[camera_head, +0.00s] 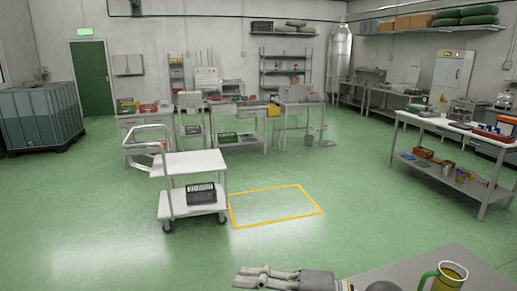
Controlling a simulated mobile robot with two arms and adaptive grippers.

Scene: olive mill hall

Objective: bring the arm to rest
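One gripper (240,276) of mine shows at the bottom middle of the head view, its arm running off to the right, so I take it as my right one. Its fingers point left and stand a little apart, with nothing seen between them. It is beside the left end of a grey table (425,264) in the bottom right corner; I cannot tell whether it touches the table. My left gripper is not in view.
A yellow jug (449,277) with a green handle stands on the near table. A white trolley (187,163) carries a black crate (201,194) on its lower shelf, beside a yellow floor outline (275,187). Benches line the back and right. Green floor (110,220) is clear at left.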

